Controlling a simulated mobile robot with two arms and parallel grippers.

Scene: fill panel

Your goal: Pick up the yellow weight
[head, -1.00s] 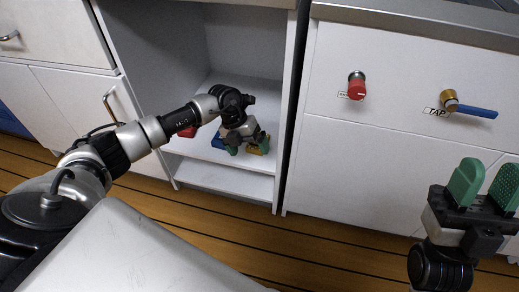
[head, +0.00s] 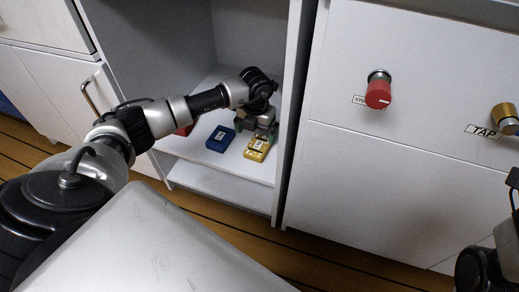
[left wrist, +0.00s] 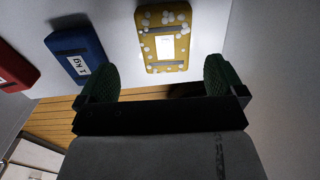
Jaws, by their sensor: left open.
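The yellow weight (head: 257,152) lies on the white shelf of the open cabinet, near its front right. In the left wrist view the yellow weight (left wrist: 165,50) is flat, with pale spots, a white label and dark bars, just ahead of the gripper. My left gripper (head: 257,130) is above and behind the weight in the head view. In the left wrist view my left gripper (left wrist: 161,76) is open and empty, its green fingertips apart and roughly to either side of the weight's line. Contact is not visible. My right gripper's fingers are out of frame; only part of that arm shows.
A blue weight (head: 220,139) lies left of the yellow one, and a red weight (head: 184,130) lies farther left, partly hidden by my arm. The cabinet's right wall (head: 291,110) is close to my left gripper. A red knob (head: 378,93) and brass tap (head: 507,118) are right.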

